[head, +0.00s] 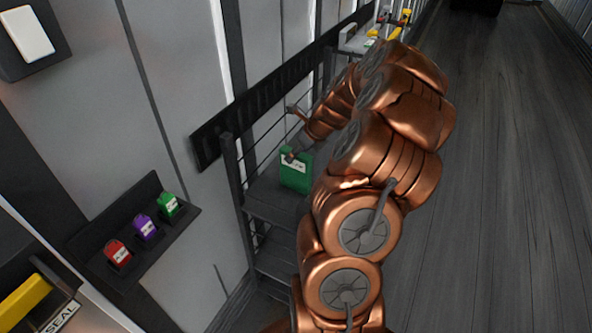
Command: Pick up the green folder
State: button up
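A green folder (294,178) with a white label stands upright on the upper shelf of a dark rack, left of my arm. My gripper (291,133) is above the folder, its two fingers spread apart. One finger is up and to the left, clear of the folder. The other is at the folder's top edge; I cannot tell whether it touches. Nothing shows between the fingers. My arm hides what lies just right of the folder.
A dark wall shelf (185,225) holds small red (118,252), purple (146,227) and green (168,204) labelled items. The dark rack (270,205) has bars at its back. A yellow object (22,302) is at lower left. The floor (500,170) on the right is clear.

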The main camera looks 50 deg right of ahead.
aim_at(296, 171)
jog(key=shift+s+p+x, duration=0.2)
jog(key=shift+p+x, duration=0.85)
jog(key=shift+x, duration=1.75)
jog(key=shift+f, duration=0.15)
grip_shut()
